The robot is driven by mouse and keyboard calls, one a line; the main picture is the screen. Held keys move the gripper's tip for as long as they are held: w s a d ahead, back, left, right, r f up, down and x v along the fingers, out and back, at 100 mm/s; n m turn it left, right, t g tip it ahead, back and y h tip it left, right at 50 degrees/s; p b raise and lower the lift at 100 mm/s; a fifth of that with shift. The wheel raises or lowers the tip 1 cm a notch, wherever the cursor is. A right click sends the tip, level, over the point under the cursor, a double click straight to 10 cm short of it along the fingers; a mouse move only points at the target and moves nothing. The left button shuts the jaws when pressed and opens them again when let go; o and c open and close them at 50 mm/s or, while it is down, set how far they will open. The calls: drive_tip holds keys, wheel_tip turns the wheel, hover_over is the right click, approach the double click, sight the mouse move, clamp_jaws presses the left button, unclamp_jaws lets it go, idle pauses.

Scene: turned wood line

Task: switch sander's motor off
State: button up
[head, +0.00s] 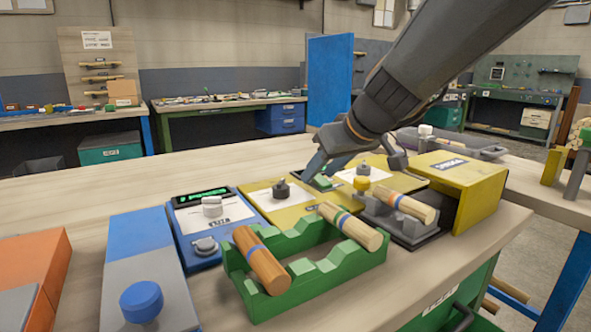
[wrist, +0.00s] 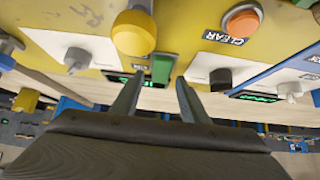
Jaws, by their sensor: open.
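The yellow machine (head: 480,180), which I take to be the sander, stands at right with a small label too blurred to read. A yellow control panel lies beside it. A green rocker (head: 323,183) sits on this panel and also shows in the wrist view (wrist: 162,68); its position cannot be told. A yellow knob (head: 361,183) is beside it, also in the wrist view (wrist: 133,35). My gripper (head: 330,164) is open and empty close to the green rocker. In the wrist view its fingertips (wrist: 159,82) are either side of the rocker; contact cannot be told.
A dark knob (head: 281,188) and an orange button (wrist: 242,20) marked CLEAR are near. A green rack (head: 300,280) holds striped dowels in front; another dowel (head: 405,206) lies on a grey fixture. A blue scale (head: 205,225) stands left.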

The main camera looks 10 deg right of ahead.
drive_tip(key=p+v, duration=0.3)
drive_tip(key=v, duration=0.3)
drive_tip(key=shift+w, duration=0.1)
drive_tip(key=p+v, duration=0.2)
drive_tip(key=p, duration=0.1)
drive_tip(key=shift+f, duration=0.1)
